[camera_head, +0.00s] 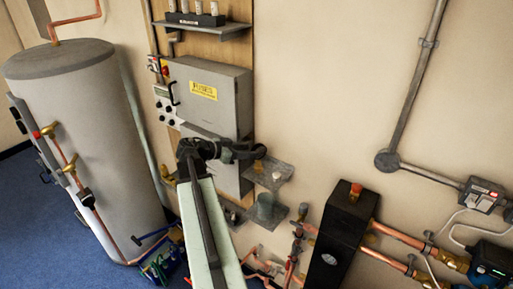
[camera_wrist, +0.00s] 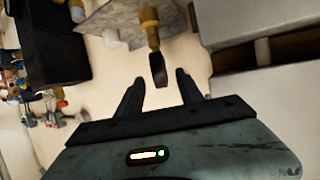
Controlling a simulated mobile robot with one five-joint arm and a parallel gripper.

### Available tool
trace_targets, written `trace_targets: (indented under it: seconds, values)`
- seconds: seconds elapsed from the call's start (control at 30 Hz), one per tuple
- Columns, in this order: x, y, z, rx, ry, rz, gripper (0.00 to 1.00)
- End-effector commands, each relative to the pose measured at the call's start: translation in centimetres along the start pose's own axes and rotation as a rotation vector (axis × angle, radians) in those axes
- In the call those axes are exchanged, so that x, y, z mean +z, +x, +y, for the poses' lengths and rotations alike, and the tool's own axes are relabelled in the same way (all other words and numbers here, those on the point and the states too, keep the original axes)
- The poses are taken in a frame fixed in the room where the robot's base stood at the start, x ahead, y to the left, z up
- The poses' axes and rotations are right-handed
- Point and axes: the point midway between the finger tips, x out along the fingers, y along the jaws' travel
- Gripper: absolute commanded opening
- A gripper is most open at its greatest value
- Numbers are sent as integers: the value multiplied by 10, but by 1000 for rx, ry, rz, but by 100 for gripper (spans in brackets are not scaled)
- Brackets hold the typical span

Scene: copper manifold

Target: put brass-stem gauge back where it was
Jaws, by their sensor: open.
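A brass-coloured stem with a dark, narrow end (camera_wrist: 149,25), which looks like the brass-stem gauge, stands at the edge of a small grey shelf (camera_wrist: 112,18) in the wrist view. In the head view its brass part (camera_head: 259,165) shows at the shelf (camera_head: 282,169), just right of my gripper (camera_head: 246,152). In the wrist view my gripper (camera_wrist: 159,76) is open, with the dark end near the gap between its fingertips. I cannot tell whether they touch. The spot where the gauge was before cannot be made out.
A grey cabinet (camera_head: 215,95) stands close left of the shelf. A pale knob (camera_head: 277,175) is also at the shelf. A black box (camera_head: 342,225) with copper pipes is at lower right. A large grey tank (camera_head: 95,140) is at left. The upper right wall is mostly bare.

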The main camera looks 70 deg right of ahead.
Motion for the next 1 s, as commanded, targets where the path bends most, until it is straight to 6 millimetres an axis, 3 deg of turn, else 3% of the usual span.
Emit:
trace_targets:
  seconds: [0.1, 0.23, 0.73, 0.77, 0.87, 0.97, 1.0]
  values:
    - [-4, -31, 0, -4, -2, 0, 43]
    - [-2, -51, -1, -3, -1, 0, 43]
    - [7, -67, -3, -13, -25, -16, 43]
    - [15, -75, -6, -25, -51, -34, 43]
    - [63, -125, -18, -112, -234, -147, 43]
    - [138, -209, -23, -270, -540, -303, 43]
    - [168, -246, -20, -347, -675, -360, 43]
